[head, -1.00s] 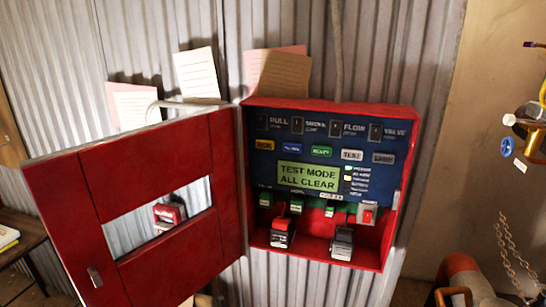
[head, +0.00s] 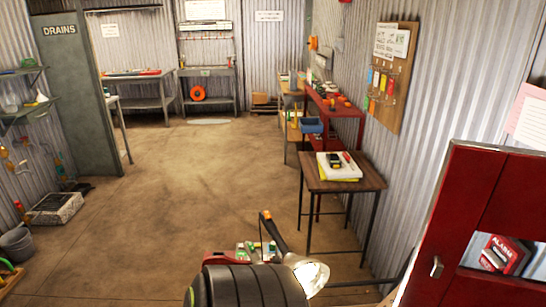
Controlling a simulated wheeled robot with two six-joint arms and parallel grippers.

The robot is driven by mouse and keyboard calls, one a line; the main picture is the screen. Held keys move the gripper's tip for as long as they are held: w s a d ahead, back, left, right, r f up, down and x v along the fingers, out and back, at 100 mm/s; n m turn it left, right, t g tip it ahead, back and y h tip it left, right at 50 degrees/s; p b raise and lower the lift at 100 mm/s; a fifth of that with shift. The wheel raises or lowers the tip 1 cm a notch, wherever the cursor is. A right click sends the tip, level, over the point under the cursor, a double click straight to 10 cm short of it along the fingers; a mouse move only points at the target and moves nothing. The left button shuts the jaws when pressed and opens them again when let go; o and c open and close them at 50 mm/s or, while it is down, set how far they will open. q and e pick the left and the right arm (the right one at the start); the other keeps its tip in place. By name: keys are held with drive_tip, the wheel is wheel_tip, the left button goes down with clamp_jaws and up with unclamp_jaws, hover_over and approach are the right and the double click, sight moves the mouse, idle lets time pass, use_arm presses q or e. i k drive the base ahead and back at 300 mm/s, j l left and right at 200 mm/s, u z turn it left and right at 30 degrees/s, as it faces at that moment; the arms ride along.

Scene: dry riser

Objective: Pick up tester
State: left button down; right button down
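A small yellow-and-black handheld device (head: 335,160), possibly the tester, lies on papers on a small wooden side table (head: 318,184) right of centre in the head view. A small red item lies beside it. The device is too small to read or identify for certain. It is well beyond the open red panel door (head: 455,215). Neither of my grippers can be made out in this view.
A dark ribbed round object (head: 245,287) with a pale metal end fills the bottom centre. A red shelf unit (head: 345,108) stands behind the side table, along the right wall. A grey DRAINS partition (head: 75,95) stands at left. The middle floor (head: 200,185) is clear.

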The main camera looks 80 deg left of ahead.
sight(333, 159)
drive_tip(key=u, duration=2.1)
drive_tip(key=i+j+u, duration=0.15)
drive_tip(key=j, duration=0.25)
drive_tip(key=i+j+u, duration=0.15)
drive_tip(key=j, duration=0.3)
drive_tip(key=i+j+u, duration=0.45)
drive_tip(key=j, duration=0.15)
drive_tip(key=i+j+u, duration=0.3)
drive_tip(key=j+u, duration=0.15)
drive_tip(key=i+j+u, duration=0.45)
drive_tip(key=i+z, duration=0.2)
drive_tip(key=i, duration=0.35)
drive_tip(key=i+j+z, duration=0.2)
drive_tip(key=i, duration=0.35)
drive_tip(key=i+j+z, duration=0.1)
drive_tip(key=i+z, duration=0.15)
drive_tip(key=i, duration=0.25)
drive_tip(key=i+l+z, duration=0.1)
drive_tip(key=i+z, duration=0.25)
drive_tip(key=i, duration=0.2)
drive_tip(key=i+j+z, duration=0.1)
drive_tip(key=i+z, duration=0.25)
drive_tip(key=i, duration=0.2)
drive_tip(key=i+j+z, duration=0.2)
drive_tip(key=i+z, duration=0.2)
drive_tip(key=i, duration=0.15)
